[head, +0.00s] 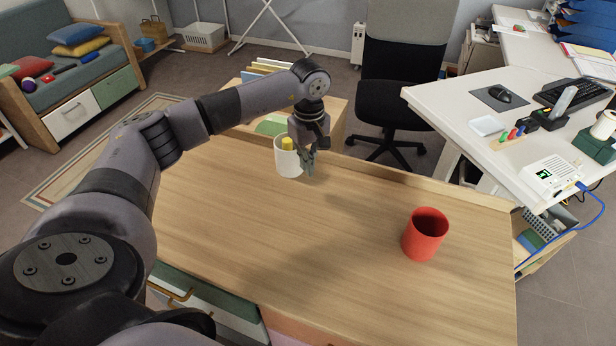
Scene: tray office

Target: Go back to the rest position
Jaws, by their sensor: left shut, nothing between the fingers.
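My left arm reaches in from the left over the wooden table. My left gripper (310,163) points down at the far side of the tabletop, shut and empty. It is just right of a white cup (289,163), and I cannot tell whether it touches the cup. A yellow item (287,144) shows in the cup's mouth. A red cup (425,236) stands upright and apart on the right part of the table. My right gripper is not in view.
The wooden tabletop (330,250) is bare between the cups and at the front. A black office chair (398,105) stands behind it. A white desk (470,115) with a keyboard and mouse is at the right. A sofa (60,70) is at the back left.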

